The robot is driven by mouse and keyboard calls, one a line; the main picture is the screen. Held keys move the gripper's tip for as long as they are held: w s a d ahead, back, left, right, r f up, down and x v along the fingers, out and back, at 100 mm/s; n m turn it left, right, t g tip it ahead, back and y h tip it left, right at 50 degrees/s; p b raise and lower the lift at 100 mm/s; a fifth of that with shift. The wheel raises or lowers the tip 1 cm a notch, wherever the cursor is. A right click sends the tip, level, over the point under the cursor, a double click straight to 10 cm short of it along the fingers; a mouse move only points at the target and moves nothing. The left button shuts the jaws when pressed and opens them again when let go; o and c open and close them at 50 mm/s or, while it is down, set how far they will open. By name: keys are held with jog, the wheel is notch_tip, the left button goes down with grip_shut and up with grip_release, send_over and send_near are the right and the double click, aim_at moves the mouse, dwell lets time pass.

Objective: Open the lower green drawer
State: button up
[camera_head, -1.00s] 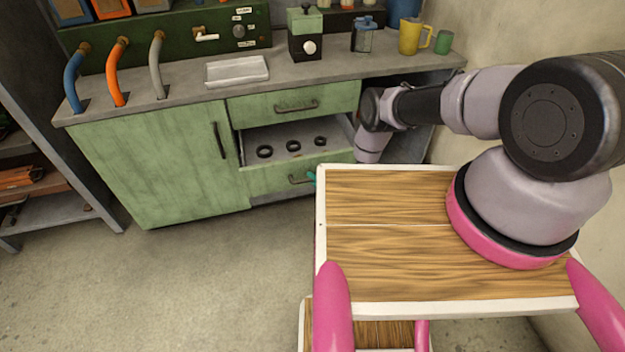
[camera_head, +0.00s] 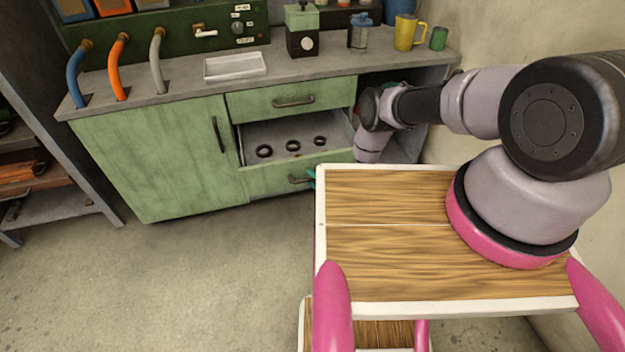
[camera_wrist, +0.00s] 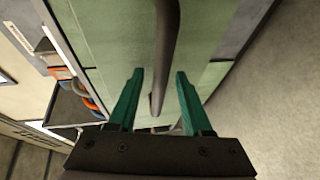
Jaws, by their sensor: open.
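The lower green drawer (camera_head: 275,179) is pulled out below the upper drawer, and its grey inside shows in the head view. Its dark bar handle (camera_head: 299,180) is on the front. My gripper (camera_head: 312,179) is at the right end of that handle, mostly hidden behind the wooden top. In the wrist view my gripper (camera_wrist: 160,75) has its two teal fingers apart, with the dark handle (camera_wrist: 168,40) passing between them. I cannot tell whether either finger touches the handle.
Several dark rings lie inside the drawer. The upper green drawer (camera_head: 330,96) is closed, and a tall green door (camera_head: 160,160) stands to the left. The worktop (camera_head: 330,68) carries a tray (camera_head: 235,66) and a yellow mug (camera_head: 404,33). The floor (camera_head: 190,280) in front is clear.

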jog(key=shift+s, duration=0.1)
jog(key=v, duration=1)
jog(key=shift+s+d, duration=0.2)
jog(key=shift+d, duration=0.05)
